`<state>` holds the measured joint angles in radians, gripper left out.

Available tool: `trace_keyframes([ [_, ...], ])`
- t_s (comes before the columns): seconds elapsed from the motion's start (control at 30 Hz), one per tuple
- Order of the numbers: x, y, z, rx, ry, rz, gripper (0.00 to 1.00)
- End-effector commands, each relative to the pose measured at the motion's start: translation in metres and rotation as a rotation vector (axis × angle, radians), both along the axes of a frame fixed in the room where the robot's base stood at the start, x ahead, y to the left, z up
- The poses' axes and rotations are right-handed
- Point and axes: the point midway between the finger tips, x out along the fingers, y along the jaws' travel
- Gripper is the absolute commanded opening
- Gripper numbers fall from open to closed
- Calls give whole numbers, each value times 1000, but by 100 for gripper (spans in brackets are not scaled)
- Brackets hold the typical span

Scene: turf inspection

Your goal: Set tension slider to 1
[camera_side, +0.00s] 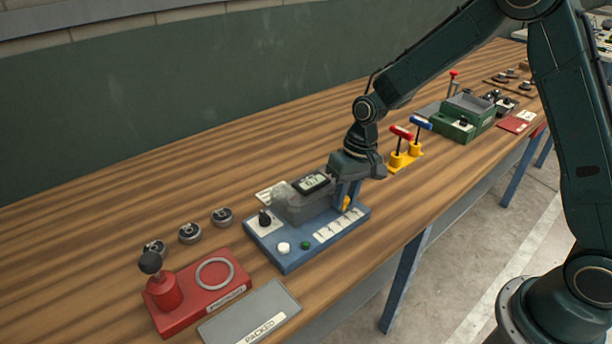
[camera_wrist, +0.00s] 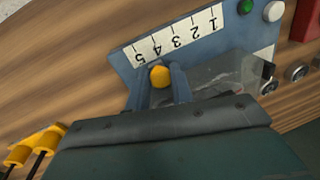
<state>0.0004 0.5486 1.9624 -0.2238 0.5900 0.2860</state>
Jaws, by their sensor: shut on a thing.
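The tension slider's yellow knob (camera_wrist: 160,75) shows in the wrist view between the two fingers of my gripper (camera_wrist: 159,84). My gripper is shut on it. The knob stands beside the 4-to-5 end of the white number scale (camera_wrist: 177,40), which runs from 1 to 5; its exact setting is hard to tell. In the side view, the knob (camera_side: 346,202) is partly hidden by my gripper (camera_side: 347,196). The blue tester base (camera_side: 290,262) carries the scale, a clear-covered chamber (camera_side: 300,207) and a small display (camera_side: 312,183).
The tester also has a black knob (camera_side: 264,219), a white button (camera_side: 283,248) and a green button (camera_side: 305,245). A red fixture (camera_side: 190,310) and grey plate (camera_side: 252,318) stand at left. A yellow stand (camera_side: 404,160) with red and blue T-handles is behind my gripper, near a green box (camera_side: 455,130).

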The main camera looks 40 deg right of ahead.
Motion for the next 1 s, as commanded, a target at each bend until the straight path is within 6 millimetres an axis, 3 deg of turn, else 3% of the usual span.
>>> trace_keyframes([
  [0.5,1,87,1,3,-3,7,0],
  [0.9,1,96,1,7,-6,7,0],
  [0.93,1,96,1,7,-6,8,27],
  [1.0,0,96,1,7,-5,8,40],
])
